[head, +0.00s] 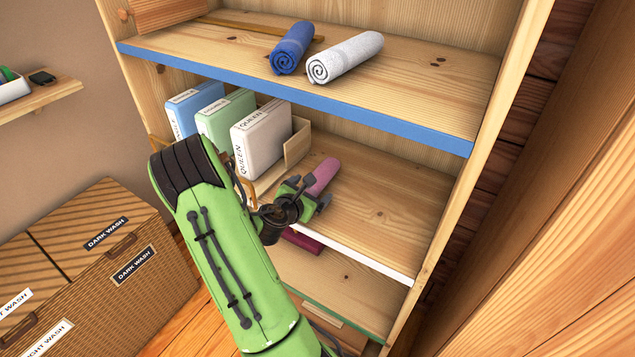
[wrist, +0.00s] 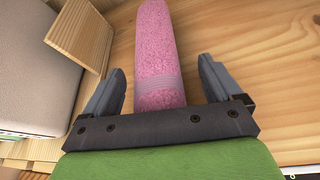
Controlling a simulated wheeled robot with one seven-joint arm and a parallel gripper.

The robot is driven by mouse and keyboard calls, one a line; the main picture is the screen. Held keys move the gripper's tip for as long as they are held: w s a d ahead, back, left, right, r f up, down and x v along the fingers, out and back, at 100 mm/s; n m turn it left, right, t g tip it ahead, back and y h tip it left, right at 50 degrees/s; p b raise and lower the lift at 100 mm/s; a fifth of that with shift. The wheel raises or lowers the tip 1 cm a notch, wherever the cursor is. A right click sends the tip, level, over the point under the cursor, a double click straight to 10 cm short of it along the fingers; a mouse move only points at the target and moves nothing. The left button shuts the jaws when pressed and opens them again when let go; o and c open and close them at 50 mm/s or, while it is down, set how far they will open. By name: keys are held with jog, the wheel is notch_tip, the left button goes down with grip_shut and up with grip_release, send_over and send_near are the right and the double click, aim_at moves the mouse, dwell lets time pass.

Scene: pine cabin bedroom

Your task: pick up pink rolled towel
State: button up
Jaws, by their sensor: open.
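The pink rolled towel (head: 321,176) lies on the middle shelf, partly hidden behind my gripper in the head view. In the wrist view the towel (wrist: 158,60) runs lengthwise away from me, and its near end lies between my gripper's two fingers. My gripper (wrist: 160,88) is open, with a visible gap between the towel and each finger; the gap on the right looks wider. In the head view my gripper (head: 308,197) is at the shelf's front, by the towel's near end.
A wooden holder (head: 297,146) with blue, green and white packages, the white one marked QUEEN (head: 262,139), stands left of the towel. The upper shelf (head: 430,95) holds a blue rolled towel (head: 292,48) and a white one (head: 345,57). The middle shelf (head: 385,215) is clear to the right.

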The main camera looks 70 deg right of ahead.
jog(key=shift+a, duration=0.15)
jog(key=shift+c, duration=0.5)
jog(key=c, duration=1)
